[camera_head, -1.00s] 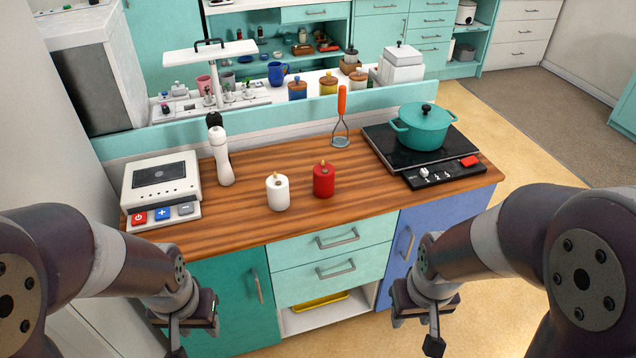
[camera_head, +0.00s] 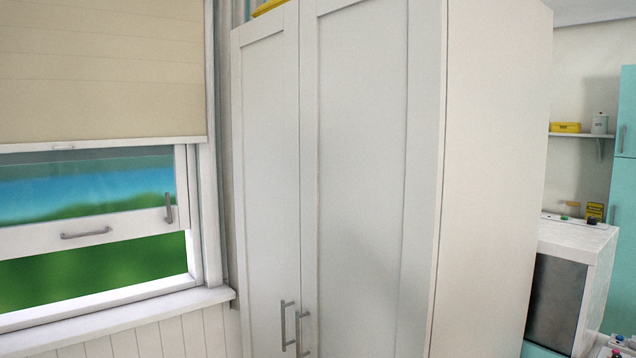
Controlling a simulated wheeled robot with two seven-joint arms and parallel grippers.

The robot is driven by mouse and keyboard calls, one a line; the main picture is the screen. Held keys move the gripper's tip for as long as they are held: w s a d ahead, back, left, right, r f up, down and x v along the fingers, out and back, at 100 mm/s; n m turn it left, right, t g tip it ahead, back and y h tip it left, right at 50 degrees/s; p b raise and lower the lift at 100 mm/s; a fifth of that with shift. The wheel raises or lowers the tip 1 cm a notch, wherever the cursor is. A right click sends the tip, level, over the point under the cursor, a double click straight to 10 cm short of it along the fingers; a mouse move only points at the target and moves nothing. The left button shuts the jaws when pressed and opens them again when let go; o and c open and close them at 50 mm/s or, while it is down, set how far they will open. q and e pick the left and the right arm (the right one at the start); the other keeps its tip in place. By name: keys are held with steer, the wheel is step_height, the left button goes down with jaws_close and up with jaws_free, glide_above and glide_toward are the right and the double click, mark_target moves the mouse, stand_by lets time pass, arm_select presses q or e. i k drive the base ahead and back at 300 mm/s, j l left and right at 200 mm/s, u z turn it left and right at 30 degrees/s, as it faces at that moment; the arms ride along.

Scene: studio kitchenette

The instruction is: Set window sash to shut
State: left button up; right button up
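The window sash (camera_head: 130,226) is at the left of the head view. Its white bottom rail carries a horizontal grey handle (camera_head: 86,233) and a small upright grey handle (camera_head: 169,208) near its right end. The sash is raised: an open gap (camera_head: 90,271) showing green outdoors lies between its bottom rail and the window sill (camera_head: 120,312). A beige blind (camera_head: 100,70) covers the upper part of the window. Neither of my grippers shows in this view.
A tall white cupboard (camera_head: 370,180) with two bar handles (camera_head: 287,325) stands right of the window, close to its frame. Farther right are a white box-shaped appliance with a dark front (camera_head: 557,301), a wall shelf (camera_head: 580,135) and a teal cabinet (camera_head: 622,180).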

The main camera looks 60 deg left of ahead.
mark_target(22, 240)
steer(key=u, duration=3.45)
steer(key=i, duration=0.3)
